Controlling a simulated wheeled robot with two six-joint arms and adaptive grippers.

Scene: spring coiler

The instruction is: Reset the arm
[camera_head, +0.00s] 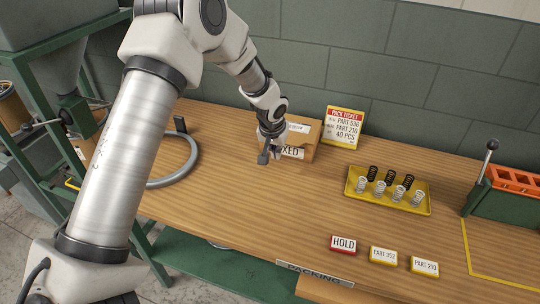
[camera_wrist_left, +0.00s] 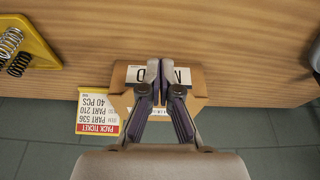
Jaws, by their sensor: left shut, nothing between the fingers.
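My left arm reaches in from the left in the head view, and its gripper (camera_head: 270,152) hangs in front of a cardboard box (camera_head: 303,134) labelled "MIXED". In the left wrist view my left gripper (camera_wrist_left: 159,88) is shut with nothing between its fingers. The fingers cover the middle of the box's label, and the box (camera_wrist_left: 200,88) shows on both sides of them. I cannot tell whether the fingers touch the box. My right gripper is not in view.
A yellow tray (camera_head: 360,200) holds several black and white springs. HOLD (camera_head: 343,244) and part blocks (camera_head: 383,256) lie near the front edge. A grey ring (camera_head: 160,182) lies left; a green fixture (camera_head: 505,200) stands right.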

